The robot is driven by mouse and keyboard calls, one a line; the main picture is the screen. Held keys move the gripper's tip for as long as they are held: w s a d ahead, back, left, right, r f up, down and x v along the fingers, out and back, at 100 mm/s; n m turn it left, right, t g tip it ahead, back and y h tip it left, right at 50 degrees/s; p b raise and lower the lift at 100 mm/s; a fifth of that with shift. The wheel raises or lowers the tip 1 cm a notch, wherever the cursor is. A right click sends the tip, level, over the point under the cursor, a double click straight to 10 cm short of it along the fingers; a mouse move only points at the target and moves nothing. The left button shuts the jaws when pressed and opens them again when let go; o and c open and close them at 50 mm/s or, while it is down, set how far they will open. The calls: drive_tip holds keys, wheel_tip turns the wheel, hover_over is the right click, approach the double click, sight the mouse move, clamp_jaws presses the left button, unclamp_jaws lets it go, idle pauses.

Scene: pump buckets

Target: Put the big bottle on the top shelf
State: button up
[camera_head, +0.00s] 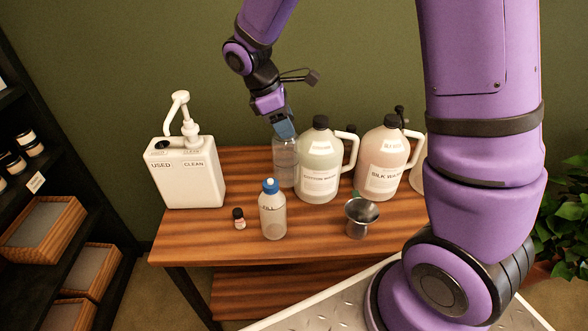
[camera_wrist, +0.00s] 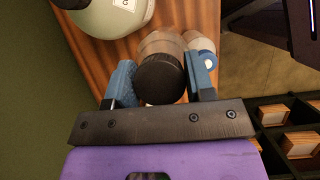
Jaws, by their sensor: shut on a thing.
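A clear bottle (camera_head: 285,167) with a dark cap is at the back of the wooden table, just left of the jugs. It also shows in the wrist view (camera_wrist: 160,45), with its black cap between my blue fingertips. My gripper (camera_head: 284,129) comes from above and is shut on this bottle near its top. I cannot tell whether its base touches the table. A smaller clear bottle with a blue cap (camera_head: 272,217) stands upright in front of it. The black shelf unit (camera_head: 52,271) is at the far left; its upper levels are partly cut off.
A white pump container (camera_head: 187,174) stands left on the table (camera_head: 185,249). Two handled jugs (camera_head: 319,165) (camera_head: 382,168) stand right of the held bottle. A small dark bottle (camera_head: 239,218) and a metal funnel cup (camera_head: 360,219) are near the front. Jars and baskets (camera_head: 42,228) occupy the shelves.

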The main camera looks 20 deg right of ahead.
sight(286, 165)
wheel_tip(286, 165, down, 13)
drive_tip(key=shift+f, duration=0.2)
idle(0.3)
drive_tip(key=o, duration=1.1)
drive_tip(key=shift+f, duration=0.1)
drive_tip(key=shift+o, duration=0.2)
drive_tip(key=v, duration=1.2)
drive_tip(key=shift+r, duration=0.25)
